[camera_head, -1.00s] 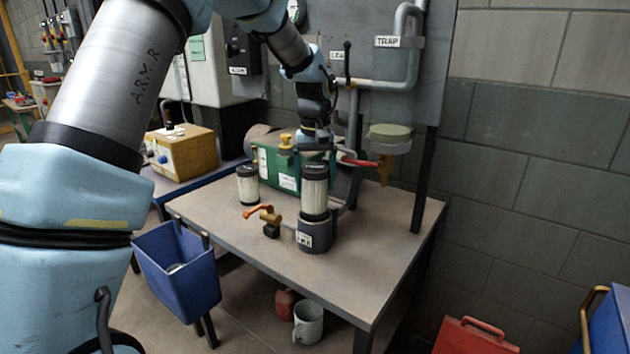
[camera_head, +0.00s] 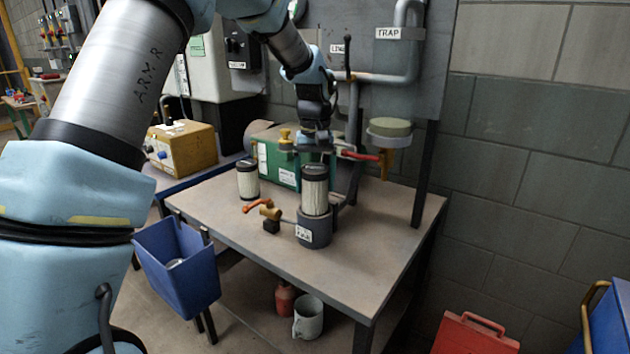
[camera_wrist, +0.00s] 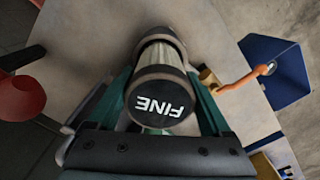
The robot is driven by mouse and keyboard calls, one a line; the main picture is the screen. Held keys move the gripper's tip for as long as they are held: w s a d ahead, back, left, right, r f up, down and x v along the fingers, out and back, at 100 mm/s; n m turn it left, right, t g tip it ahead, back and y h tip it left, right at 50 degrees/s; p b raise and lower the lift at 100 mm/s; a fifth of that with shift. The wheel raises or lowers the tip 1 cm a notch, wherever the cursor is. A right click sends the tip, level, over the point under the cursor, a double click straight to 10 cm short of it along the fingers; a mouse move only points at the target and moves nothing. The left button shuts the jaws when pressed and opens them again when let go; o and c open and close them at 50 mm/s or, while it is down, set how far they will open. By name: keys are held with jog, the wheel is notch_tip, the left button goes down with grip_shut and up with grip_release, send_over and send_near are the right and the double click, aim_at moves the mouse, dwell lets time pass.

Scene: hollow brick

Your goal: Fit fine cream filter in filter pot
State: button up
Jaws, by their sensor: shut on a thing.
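The fine cream filter (camera_head: 314,196) has a pleated cream body and a black top cap. In the wrist view its cap (camera_wrist: 160,98) reads "FINE". It stands upright with its lower end inside the dark grey filter pot (camera_head: 314,236), and most of its cream body shows above the rim. The pot's rim (camera_wrist: 152,34) shows around it in the wrist view. My gripper (camera_wrist: 162,85) is shut on the filter near its cap, with a green finger on each side. The filter's bottom end is hidden in the pot, so its exact depth cannot be told.
A second cream filter (camera_head: 247,181) with a black cap stands behind left on the table (camera_head: 380,240). A valve with an orange handle (camera_head: 257,205) juts left from the pot. A red-handled valve (camera_head: 360,156) and pipes are behind. A blue bin (camera_head: 180,275) hangs at the left edge.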

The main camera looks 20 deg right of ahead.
aim_at(316, 169)
jog(key=shift+f+b, duration=1.25)
jog(key=shift+f, duration=1.35)
dwell(0.4)
jog(key=o, duration=1.3)
jog(key=shift+c, duration=0.2)
jog(key=shift+o, duration=0.5)
jog(key=shift+a+f, duration=0.1)
notch_tip(316, 169, up, 11)
jog(key=shift+r+b, duration=0.1)
jog(key=shift+b, duration=0.7)
